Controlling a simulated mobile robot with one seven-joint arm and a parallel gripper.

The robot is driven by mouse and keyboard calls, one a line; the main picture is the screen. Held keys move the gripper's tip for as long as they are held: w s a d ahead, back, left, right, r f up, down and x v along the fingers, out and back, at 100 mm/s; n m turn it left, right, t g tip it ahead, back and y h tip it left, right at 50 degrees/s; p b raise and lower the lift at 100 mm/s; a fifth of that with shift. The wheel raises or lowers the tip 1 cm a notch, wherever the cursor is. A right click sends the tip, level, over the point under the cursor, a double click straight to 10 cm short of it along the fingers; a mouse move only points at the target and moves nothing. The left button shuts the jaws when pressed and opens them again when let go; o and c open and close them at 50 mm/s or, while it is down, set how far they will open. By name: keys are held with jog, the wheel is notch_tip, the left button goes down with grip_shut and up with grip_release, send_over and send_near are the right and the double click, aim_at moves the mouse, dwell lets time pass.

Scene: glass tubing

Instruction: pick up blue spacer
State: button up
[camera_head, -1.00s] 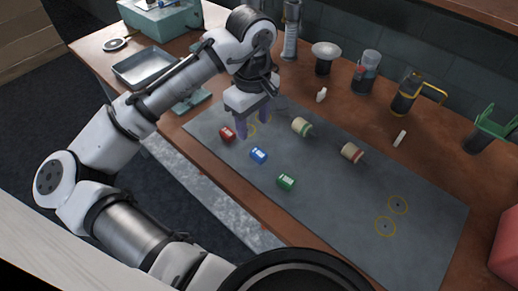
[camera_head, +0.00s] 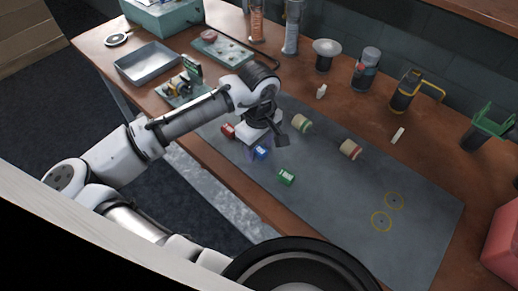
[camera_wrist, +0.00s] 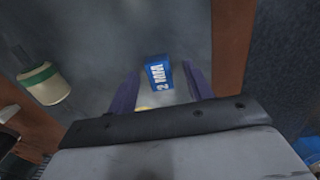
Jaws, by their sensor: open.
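The blue spacer (camera_head: 261,152) lies on the grey mat (camera_head: 330,215) between a red block and a green block. In the wrist view the blue spacer (camera_wrist: 159,74) shows white lettering and sits ahead of the space between the two purple fingers. My gripper (camera_head: 254,152) is open and empty, pointing down over the spacer. In the wrist view its fingertips (camera_wrist: 162,80) stand apart on either side. I cannot tell the exact height of the fingers over the mat.
The red block (camera_head: 228,131) is just left of the gripper, and the green block (camera_head: 286,177) is to the right. Yellow rings (camera_head: 381,222) mark the clear right part of the mat.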

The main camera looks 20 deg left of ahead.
jog(key=shift+c, duration=0.4)
jog(key=c, duration=1)
